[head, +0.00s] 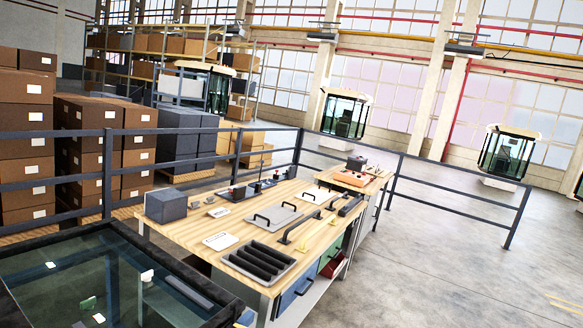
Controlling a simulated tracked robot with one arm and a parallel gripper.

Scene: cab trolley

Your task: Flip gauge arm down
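I cannot pick out a gauge arm for certain in the head view. A wooden-topped workbench (213,237) stands in the middle. Near its back edge lies a dark low device (238,192) with small upright parts, too small to make out. My gripper is not in view.
The bench carries a grey box (166,205), a ribbed black tray (259,262), plates with handles (275,214) and bar handles (299,226). A dark-framed glass panel (100,275) fills the lower left. A railing (270,128) runs behind. Open floor (440,250) lies right.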

